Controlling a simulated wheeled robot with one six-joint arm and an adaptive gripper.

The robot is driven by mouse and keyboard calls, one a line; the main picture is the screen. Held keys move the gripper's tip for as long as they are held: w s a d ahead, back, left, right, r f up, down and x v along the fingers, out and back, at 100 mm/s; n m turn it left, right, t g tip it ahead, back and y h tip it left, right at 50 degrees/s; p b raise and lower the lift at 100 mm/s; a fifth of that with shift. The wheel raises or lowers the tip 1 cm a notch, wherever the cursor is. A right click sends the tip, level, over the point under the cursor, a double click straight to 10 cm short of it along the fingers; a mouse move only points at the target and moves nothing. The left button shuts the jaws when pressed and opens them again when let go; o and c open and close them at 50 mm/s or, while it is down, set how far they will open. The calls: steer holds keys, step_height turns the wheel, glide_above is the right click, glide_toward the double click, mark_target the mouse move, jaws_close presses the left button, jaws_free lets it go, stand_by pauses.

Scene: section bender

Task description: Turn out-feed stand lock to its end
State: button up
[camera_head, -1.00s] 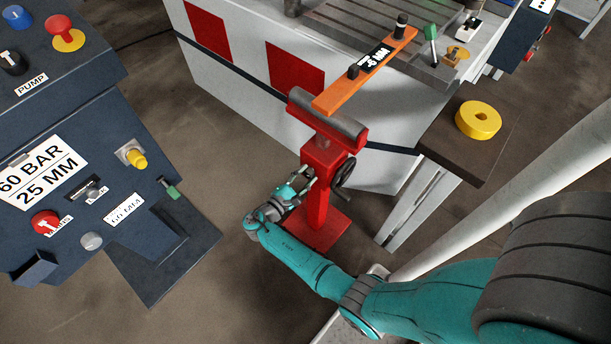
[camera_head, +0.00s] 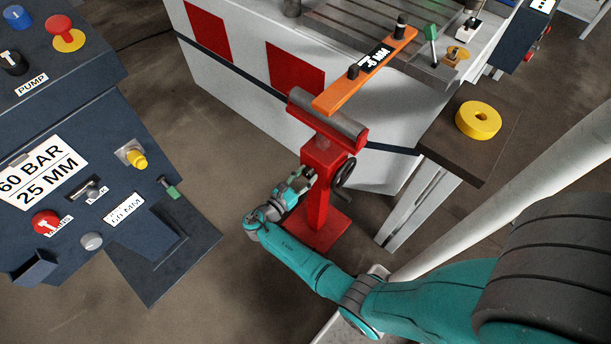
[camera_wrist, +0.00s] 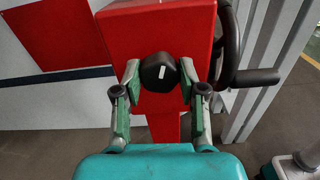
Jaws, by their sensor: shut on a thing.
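The out-feed stand (camera_head: 318,200) is a red post on a red foot plate with a grey roller (camera_head: 325,117) on top. Its lock is a black round knob (camera_wrist: 159,72) with a white mark, on the stand's red face in the wrist view. The white mark stands nearly upright, slightly tilted. My gripper (camera_wrist: 160,76) has one finger on each side of the knob and is shut on it. In the head view my gripper (camera_head: 306,178) is at the stand's left face, and the knob is hidden there.
A black handwheel (camera_head: 343,172) with a crank handle sits on the stand's right side. An orange bar (camera_head: 365,72) lies above the roller. The control console (camera_head: 75,150) stands at left, and a dark shelf with a yellow ring (camera_head: 478,119) at right. Bare floor lies between console and stand.

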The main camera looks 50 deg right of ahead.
steer(key=shift+n, duration=1.6)
steer(key=o, duration=1.1)
steer(key=shift+o, duration=0.2)
steer(key=a, duration=1.2)
steer(key=shift+s, duration=0.15)
steer(key=shift+f, duration=0.1)
